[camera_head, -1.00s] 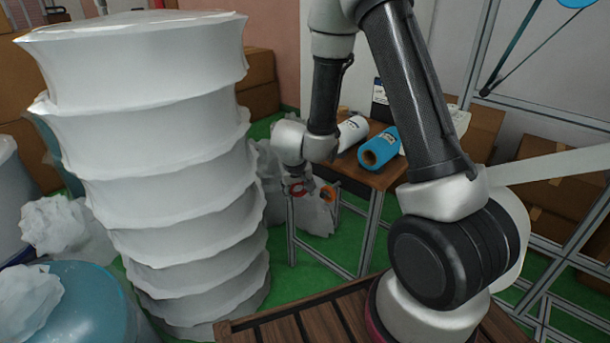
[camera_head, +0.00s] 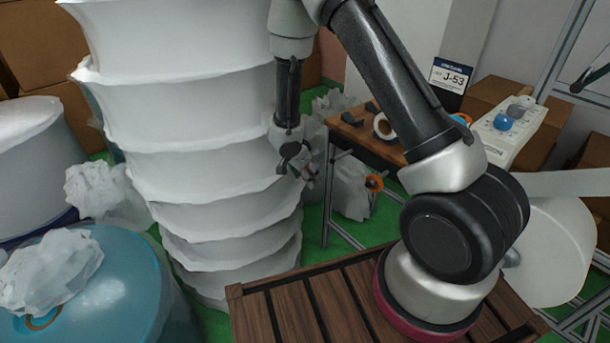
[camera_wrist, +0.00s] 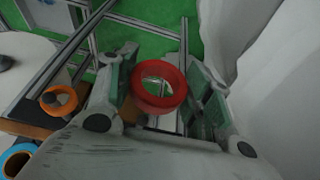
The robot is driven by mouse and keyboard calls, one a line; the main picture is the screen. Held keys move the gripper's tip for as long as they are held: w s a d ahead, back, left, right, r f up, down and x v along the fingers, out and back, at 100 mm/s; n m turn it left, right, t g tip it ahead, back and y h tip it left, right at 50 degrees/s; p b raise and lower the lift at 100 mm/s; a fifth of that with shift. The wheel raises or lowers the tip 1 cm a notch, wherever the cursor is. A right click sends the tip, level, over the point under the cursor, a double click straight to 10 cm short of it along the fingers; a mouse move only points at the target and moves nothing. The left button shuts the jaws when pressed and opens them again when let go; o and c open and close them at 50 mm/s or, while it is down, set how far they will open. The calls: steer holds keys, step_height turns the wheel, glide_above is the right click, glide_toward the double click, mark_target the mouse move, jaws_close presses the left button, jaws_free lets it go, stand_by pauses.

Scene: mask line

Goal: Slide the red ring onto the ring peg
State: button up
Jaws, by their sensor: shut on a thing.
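The red ring (camera_wrist: 159,86) is between the two fingers of my gripper (camera_wrist: 160,70) in the wrist view, with its hole facing the camera. In the head view my gripper (camera_head: 299,165) hangs before the white stack, left of the table, and the ring is too small there to make out clearly. I cannot make out the ring peg itself. My gripper is apart from the orange ring.
A wooden table (camera_head: 352,133) on metal legs holds black holders and a white roll (camera_head: 383,127). A tall white stack (camera_head: 205,150) stands close left of my gripper. A wooden deck (camera_head: 290,305) lies in front. Green floor shows between stack and table.

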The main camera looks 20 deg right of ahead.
mark_target(337, 157)
steer(key=shift+w+d, duration=0.35)
steer(key=shift+d, duration=0.45)
steer(key=shift+w+d, duration=0.3)
steer(key=shift+d, duration=0.55)
steer(key=shift+w+d, duration=0.35)
steer(key=shift+d, duration=0.45)
steer(key=shift+w+d, duration=0.3)
steer(key=shift+d, duration=0.45)
steer(key=shift+w+d, duration=0.35)
steer(key=shift+d, duration=0.45)
steer(key=shift+w+d, duration=0.3)
steer(key=shift+d, duration=0.45)
steer(key=shift+d, duration=0.1)
steer(key=shift+w+d, duration=0.3)
steer(key=shift+d, duration=0.35)
steer(key=shift+w+d, duration=0.25)
steer(key=shift+d, duration=0.4)
steer(key=shift+w+d, duration=0.15)
steer(key=shift+d, duration=0.2)
steer(key=shift+f, duration=0.3)
